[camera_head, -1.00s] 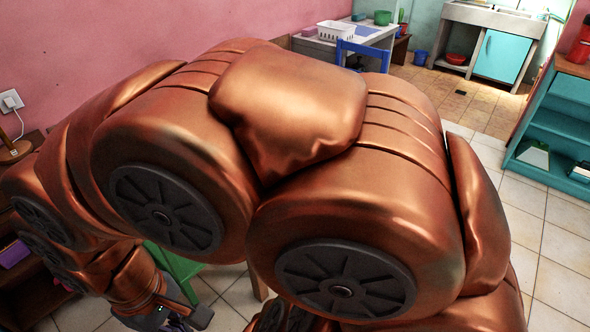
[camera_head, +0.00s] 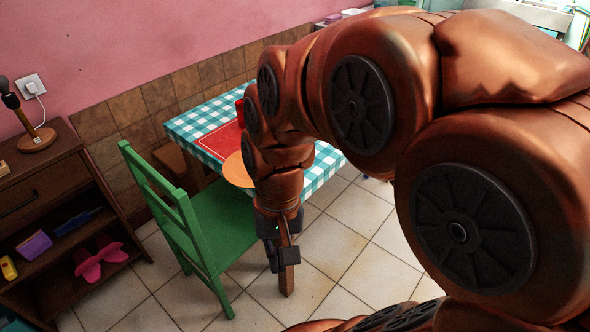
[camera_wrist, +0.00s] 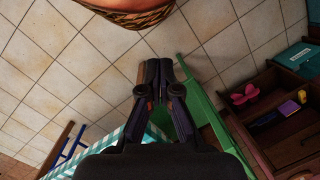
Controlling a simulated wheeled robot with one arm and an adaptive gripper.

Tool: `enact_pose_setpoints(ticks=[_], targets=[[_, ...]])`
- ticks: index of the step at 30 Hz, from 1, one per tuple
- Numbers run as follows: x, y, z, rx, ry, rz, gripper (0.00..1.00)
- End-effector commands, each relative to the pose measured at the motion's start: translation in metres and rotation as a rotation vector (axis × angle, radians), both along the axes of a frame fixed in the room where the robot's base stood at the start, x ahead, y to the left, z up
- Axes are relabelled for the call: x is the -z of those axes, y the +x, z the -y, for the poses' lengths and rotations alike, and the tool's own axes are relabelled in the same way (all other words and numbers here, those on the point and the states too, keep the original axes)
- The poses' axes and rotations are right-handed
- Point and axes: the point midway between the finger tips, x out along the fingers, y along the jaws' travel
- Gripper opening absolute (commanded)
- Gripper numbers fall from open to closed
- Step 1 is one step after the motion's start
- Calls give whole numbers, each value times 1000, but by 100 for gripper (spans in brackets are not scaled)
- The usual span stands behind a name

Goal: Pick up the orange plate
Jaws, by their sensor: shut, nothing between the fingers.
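The orange plate (camera_head: 236,169) lies near the front edge of the table in the head view. My arm hides its right part. My gripper (camera_head: 280,262) hangs below the tabletop, in front of the table and to the right of the green chair. It points down and holds nothing. In the wrist view the gripper (camera_wrist: 160,70) is shut and empty. I cannot make out the plate in the wrist view.
The table has a checked cloth (camera_head: 186,124), a red mat (camera_head: 213,144) and a red cup. A green chair (camera_head: 215,222) stands at its front. A dark wooden shelf (camera_head: 45,190) with small objects stands left. Tiled floor is clear in front.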

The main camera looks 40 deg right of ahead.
Motion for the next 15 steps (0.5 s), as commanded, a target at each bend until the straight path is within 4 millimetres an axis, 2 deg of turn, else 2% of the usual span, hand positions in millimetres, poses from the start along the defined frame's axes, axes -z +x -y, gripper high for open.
enact_pose_setpoints(ticks=[1,5,8,11,15], targets=[[12,18,4,109,23,-2,0],[22,61,16,383,88,-13,0],[30,94,32,591,141,-23,0],[39,126,54,796,198,-34,0],[52,167,96,1078,285,-54,0]])
